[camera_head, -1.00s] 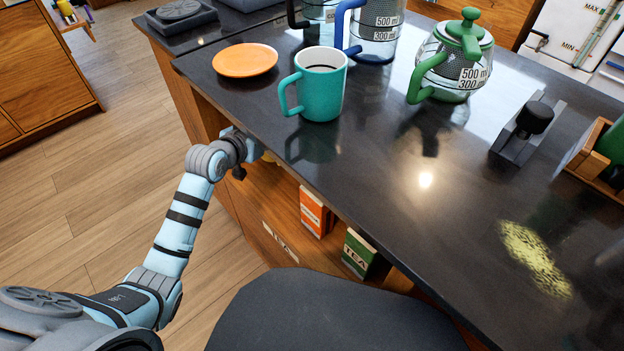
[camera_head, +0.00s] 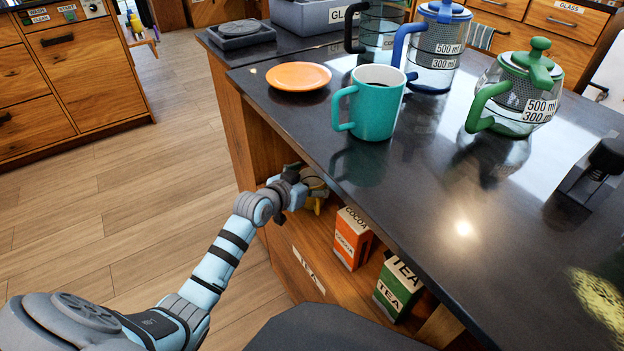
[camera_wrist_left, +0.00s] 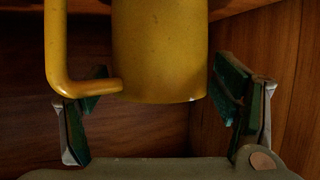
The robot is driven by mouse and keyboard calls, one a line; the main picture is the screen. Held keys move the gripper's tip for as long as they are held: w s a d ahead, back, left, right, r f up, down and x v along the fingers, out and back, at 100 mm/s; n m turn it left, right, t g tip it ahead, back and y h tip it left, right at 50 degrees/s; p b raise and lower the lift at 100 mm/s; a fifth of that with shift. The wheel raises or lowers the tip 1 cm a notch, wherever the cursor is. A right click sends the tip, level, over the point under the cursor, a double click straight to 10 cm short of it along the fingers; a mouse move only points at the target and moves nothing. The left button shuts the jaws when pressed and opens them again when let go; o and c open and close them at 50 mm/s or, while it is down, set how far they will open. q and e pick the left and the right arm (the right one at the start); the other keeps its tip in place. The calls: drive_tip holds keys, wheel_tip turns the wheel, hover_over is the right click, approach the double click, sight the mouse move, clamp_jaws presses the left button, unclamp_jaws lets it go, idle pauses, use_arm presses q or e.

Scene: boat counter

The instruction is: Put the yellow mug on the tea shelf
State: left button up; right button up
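The yellow mug (camera_head: 314,203) is at the left end of the open tea shelf (camera_head: 317,252), under the dark counter, and mostly hidden behind my left gripper (camera_head: 300,190). In the left wrist view, the mug (camera_wrist_left: 160,55) fills the upper middle with its handle to the left. The left gripper's fingers (camera_wrist_left: 160,105) are spread wide, one on each side of the mug, with a visible gap on the right. The left finger is partly behind the handle. Whether the mug rests fully on the shelf board is hard to see. My right gripper is out of view.
An orange cocoa box (camera_head: 350,240) and a green TEA box (camera_head: 397,288) stand on the shelf to the right. A teal mug (camera_head: 376,108), an orange saucer (camera_head: 298,77) and glass teapots (camera_head: 515,95) stand on the counter (camera_head: 420,200) above.

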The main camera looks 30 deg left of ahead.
use_arm(q)
drive_tip(key=shift+r, duration=0.1)
drive_tip(key=shift+r, duration=0.2)
drive_tip(key=p+v, duration=0.6)
drive_tip(key=v, duration=0.6)
drive_tip(key=shift+f, duration=0.2)
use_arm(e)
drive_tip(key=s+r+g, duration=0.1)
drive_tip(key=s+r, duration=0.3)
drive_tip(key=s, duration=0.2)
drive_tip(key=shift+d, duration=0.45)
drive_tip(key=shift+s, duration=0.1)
